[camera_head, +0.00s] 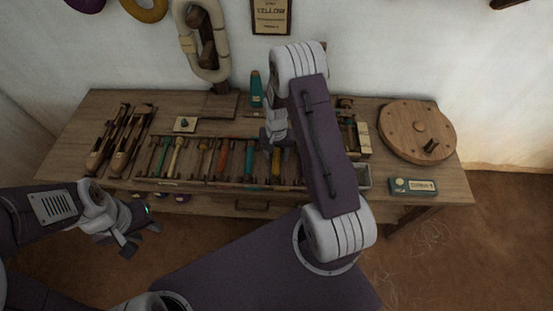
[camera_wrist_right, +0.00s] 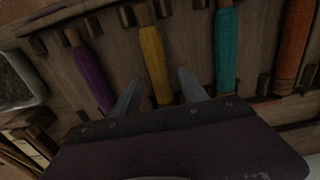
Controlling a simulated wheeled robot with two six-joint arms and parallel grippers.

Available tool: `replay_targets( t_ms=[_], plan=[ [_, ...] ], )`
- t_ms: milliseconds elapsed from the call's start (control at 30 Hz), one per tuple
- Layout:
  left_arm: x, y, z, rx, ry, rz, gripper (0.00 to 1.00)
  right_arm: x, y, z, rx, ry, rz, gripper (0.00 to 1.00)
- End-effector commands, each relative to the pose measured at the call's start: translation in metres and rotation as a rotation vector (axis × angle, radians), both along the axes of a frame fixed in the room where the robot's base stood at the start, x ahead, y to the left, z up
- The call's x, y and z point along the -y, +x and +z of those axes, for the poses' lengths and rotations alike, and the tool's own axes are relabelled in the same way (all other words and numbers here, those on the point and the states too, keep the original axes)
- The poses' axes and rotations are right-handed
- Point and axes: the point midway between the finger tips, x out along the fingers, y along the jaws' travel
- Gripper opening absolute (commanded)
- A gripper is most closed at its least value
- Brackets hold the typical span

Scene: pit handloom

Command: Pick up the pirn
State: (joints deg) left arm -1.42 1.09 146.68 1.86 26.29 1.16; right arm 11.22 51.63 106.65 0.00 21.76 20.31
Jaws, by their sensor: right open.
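Several pirns wound in coloured thread lie side by side in a wooden rack (camera_head: 205,183) on the bench. In the right wrist view a yellow pirn (camera_wrist_right: 154,60) lies between the two fingers of my right gripper (camera_wrist_right: 158,82), with purple (camera_wrist_right: 90,75), teal (camera_wrist_right: 226,50) and orange (camera_wrist_right: 293,45) pirns beside it. My right gripper is open; whether it touches the yellow pirn I cannot tell. In the head view the right gripper (camera_head: 272,140) is over the rack and my arm hides part of the pirns. My left gripper (camera_head: 141,238) is open and empty, in front of the bench.
Wooden shuttles (camera_head: 120,138) lie at the bench's left. A round wooden disc (camera_head: 417,131) and a teal labelled box (camera_head: 412,187) are at its right. A teal-topped object (camera_head: 256,90) stands behind the rack. A cream yarn hank (camera_head: 187,42) hangs on the wall.

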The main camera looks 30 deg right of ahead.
Motion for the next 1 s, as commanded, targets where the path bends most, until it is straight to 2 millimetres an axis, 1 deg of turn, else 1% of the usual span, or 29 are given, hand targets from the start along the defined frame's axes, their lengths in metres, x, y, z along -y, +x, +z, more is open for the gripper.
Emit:
replay_targets(
  t_ms=[33, 67, 267, 300, 367, 400, 467, 800, 867, 967, 1000],
  plan=[
    [0.0, 0.0, -0.002, 0.0, 0.0, 0.0, 0.36, 0.0, 0.0, -0.006, 0.0, 0.0, 0.0, 0.51],
    [0.0, 0.0, -0.002, 0.0, 0.0, 0.0, 0.36, 0.0, 0.0, -0.008, 0.0, 0.0, 0.0, 0.51],
    [0.0, 0.0, -0.001, 0.0, 0.0, 0.0, 0.36, 0.0, 0.0, -0.009, 0.001, 0.0, 0.0, 0.51],
    [0.0, 0.0, -0.001, 0.0, 0.0, 0.0, 0.36, 0.0, 0.0, -0.009, 0.001, 0.0, 0.0, 0.45],
    [0.0, 0.0, -0.001, 0.0, 0.0, 0.0, 0.36, 0.0, 0.0, -0.008, 0.001, -0.001, 0.0, 0.29],
    [0.0, 0.0, -0.001, 0.0, 0.0, 0.0, 0.36, 0.0, 0.0, -0.008, 0.001, -0.001, 0.0, 0.17],
    [0.0, 0.0, -0.001, 0.0, 0.0, 0.0, 0.36, 0.0, 0.0, -0.008, 0.001, -0.001, 0.0, 0.01],
    [0.0, 0.0, 0.0, 0.0, 0.0, 0.0, 0.36, 0.0, 0.0, -0.006, 0.002, 0.0, 0.0, 0.0],
    [0.0, 0.0, 0.001, 0.0, 0.0, 0.0, 0.36, 0.0, 0.001, -0.001, 0.002, 0.0, 0.0, 0.0],
    [0.0, 0.0, 0.003, 0.0, 0.0, 0.0, 0.36, 0.0, 0.001, 0.012, 0.003, -0.001, 0.0, 0.0],
    [0.0, 0.0, 0.004, 0.0, 0.0, 0.0, 0.36, 0.0, 0.001, 0.02, 0.004, 0.0, 0.0, 0.0]
  ],
)
